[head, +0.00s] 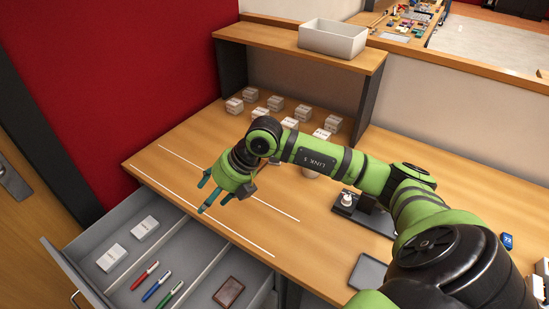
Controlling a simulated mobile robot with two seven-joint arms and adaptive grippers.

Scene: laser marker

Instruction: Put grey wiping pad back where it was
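A flat grey rectangular piece (368,272) lies on the table near its front edge, partly hidden by my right arm. It may be the wiping pad or a small tray; I cannot tell which. My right gripper (210,196) hangs over the left part of the table, near the white lines and the drawer. Its teal fingertips are spread apart with nothing visible between them. It is well to the left of the grey piece. My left gripper is not in view.
The open drawer (196,248) holds white boxes, red, blue and green markers (156,290) and a brown block (229,292). Several small white stacks (275,103) stand under the shelf (280,38), which carries a white bin (333,39). A black device (365,212) stands right of centre.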

